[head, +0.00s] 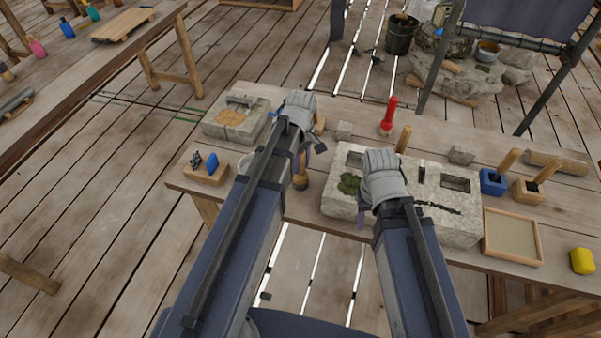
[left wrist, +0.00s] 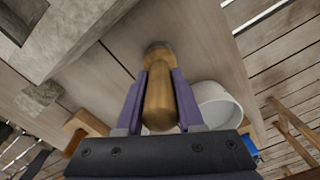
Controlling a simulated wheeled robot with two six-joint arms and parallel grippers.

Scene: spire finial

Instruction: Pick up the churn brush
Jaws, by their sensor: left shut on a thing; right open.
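The churn brush (head: 301,172) is a wooden piece with a darker lower end, near the front edge of the workbench in the head view. In the left wrist view its rounded wooden handle (left wrist: 158,103) stands between the two purple fingers, with a wider end beyond. My left gripper (head: 305,145) is shut on this handle. My arm partly hides the brush, and I cannot tell whether its lower end touches the bench. My right gripper (head: 364,208) is open over the front left part of the stone block, its fingers mostly hidden.
The workbench (head: 270,100) carries a stone block with recesses (head: 455,215), a red tool (head: 389,115), a wooden tray (head: 512,238) and a yellow block (head: 582,261). A white bowl (left wrist: 218,104) stands beside the brush. A wooden holder (head: 206,173) sits at the left end.

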